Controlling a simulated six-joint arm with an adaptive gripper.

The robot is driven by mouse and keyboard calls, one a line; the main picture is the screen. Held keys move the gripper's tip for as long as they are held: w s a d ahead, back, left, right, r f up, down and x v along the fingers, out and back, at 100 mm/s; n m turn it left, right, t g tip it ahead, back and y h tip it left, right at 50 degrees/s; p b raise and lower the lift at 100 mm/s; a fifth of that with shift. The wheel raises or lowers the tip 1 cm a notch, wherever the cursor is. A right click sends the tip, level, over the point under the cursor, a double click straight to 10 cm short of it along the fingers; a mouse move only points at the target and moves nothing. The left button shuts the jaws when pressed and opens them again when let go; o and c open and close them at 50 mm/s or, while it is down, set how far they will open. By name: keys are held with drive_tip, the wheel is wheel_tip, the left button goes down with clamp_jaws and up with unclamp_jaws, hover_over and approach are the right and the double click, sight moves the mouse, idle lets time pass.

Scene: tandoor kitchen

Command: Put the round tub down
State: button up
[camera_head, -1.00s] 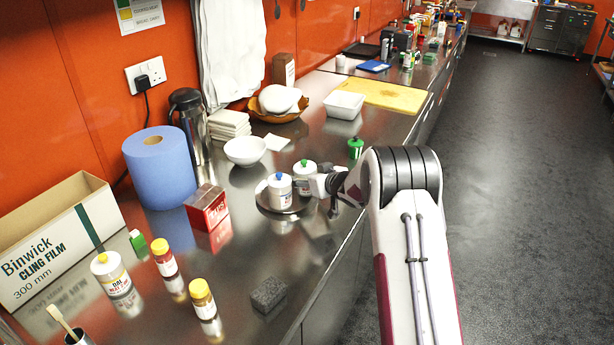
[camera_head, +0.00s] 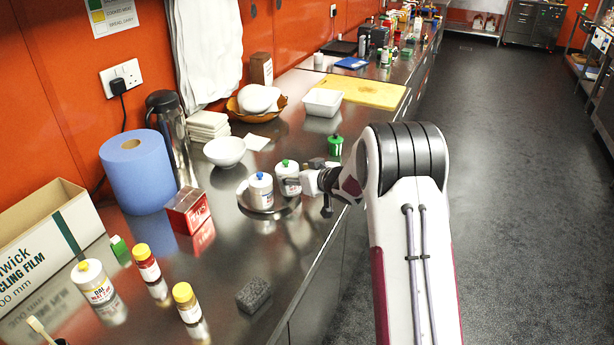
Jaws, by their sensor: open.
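Two round white tubs stand upright side by side on a round dark tray (camera_head: 244,204) on the steel counter. One tub with a blue knob (camera_head: 260,191) is at the left. The other tub with a green knob (camera_head: 287,180) is at the right, nearer my gripper. Which of them the task calls the round tub I cannot tell. My gripper (camera_head: 308,182) is open, just right of the green-knob tub, at about tub height. Its fingers are small and partly hidden, so I cannot see whether they touch the tub.
A green-lidded jar (camera_head: 335,146) stands behind my gripper. A white bowl (camera_head: 224,152), a red box (camera_head: 187,211) and a blue paper roll (camera_head: 138,172) stand to the left. A dark sponge block (camera_head: 253,295) lies in front. The counter between sponge and tray is clear.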

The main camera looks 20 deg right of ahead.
drive_tip(key=v, duration=0.6)
drive_tip(key=shift+s, duration=0.2)
idle(0.5)
drive_tip(key=shift+r, duration=0.2)
drive_tip(key=s+r+m+g+h, duration=0.25)
drive_tip(key=s+r+h, duration=0.35)
drive_tip(key=s+r, duration=1.05)
drive_tip(key=s+a+f+g+y, duration=0.1)
drive_tip(key=s+a, duration=0.3)
drive_tip(key=s, duration=0.6)
drive_tip(key=s+a+f+g+y, duration=0.1)
drive_tip(key=s+a+f+g, duration=0.1)
drive_tip(key=s, duration=0.9)
drive_tip(key=s+a+f+g+y, duration=0.1)
drive_tip(key=s+a, duration=0.4)
drive_tip(key=s, duration=0.5)
drive_tip(key=shift+s+a+f, duration=0.25)
drive_tip(key=shift+a+f, duration=0.1)
drive_tip(key=shift+f, duration=0.45)
